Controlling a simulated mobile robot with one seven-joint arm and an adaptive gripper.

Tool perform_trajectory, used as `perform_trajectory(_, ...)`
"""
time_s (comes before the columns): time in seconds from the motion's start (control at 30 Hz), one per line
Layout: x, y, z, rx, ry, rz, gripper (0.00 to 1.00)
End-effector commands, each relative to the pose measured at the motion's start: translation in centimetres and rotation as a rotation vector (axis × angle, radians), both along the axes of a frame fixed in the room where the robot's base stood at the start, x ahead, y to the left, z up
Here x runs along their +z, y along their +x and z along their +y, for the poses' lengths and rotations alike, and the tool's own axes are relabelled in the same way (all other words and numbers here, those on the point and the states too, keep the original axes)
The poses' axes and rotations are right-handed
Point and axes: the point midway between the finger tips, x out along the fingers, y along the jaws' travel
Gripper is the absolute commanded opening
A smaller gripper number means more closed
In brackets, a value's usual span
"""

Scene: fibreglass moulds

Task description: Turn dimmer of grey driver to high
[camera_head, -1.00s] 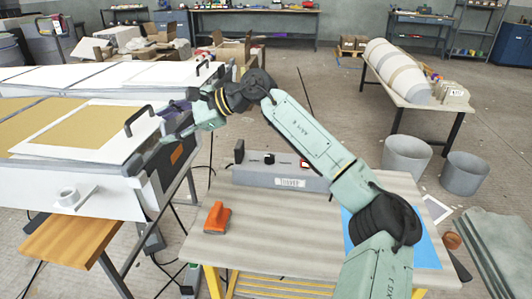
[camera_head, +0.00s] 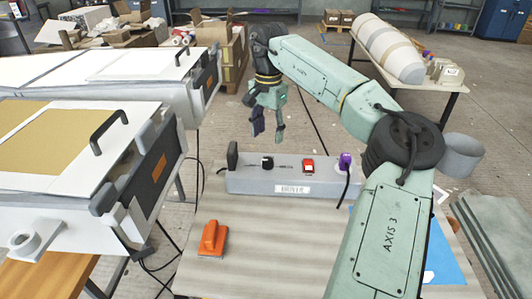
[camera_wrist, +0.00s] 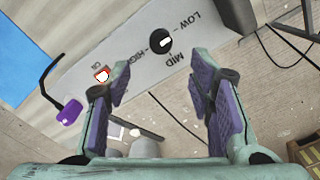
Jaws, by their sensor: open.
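The grey driver (camera_head: 285,182) is a long box on the table, with a white label on its front. Its dimmer (camera_head: 267,163) is a black round knob on the top, left of a red switch (camera_head: 308,166). In the wrist view the dimmer (camera_wrist: 161,41) carries a white mark, with LOW, MID and HIGH printed around it; which setting the mark points to is hard to tell. My gripper (camera_head: 268,136) hangs pointing down above and behind the dimmer, open and empty, apart from it. In the wrist view the knob lies ahead, between the directions of the two fingers (camera_wrist: 163,78).
A purple plug (camera_head: 345,160) with a black cable stands at the driver's right end, and a black upright part (camera_head: 232,156) at its left. An orange tool (camera_head: 213,238) lies on the table (camera_head: 270,260) in front. White moulds (camera_head: 60,180) stand to the left.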

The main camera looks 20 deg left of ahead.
Motion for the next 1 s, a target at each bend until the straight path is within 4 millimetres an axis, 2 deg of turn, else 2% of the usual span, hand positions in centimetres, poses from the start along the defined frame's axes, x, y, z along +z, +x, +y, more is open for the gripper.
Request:
perform_trajectory(0.3,-6.0,-0.1,0.1,0.001,0.003,0.004,0.48)
perform_trajectory(0.5,-8.5,-0.1,0.1,0.0,0.004,0.002,0.48)
perform_trajectory(0.87,-9.2,-0.1,0.1,0.0,0.004,0.0,0.48)
perform_trajectory(1.0,-9.2,-0.1,0.1,0.0,0.004,0.001,0.41)
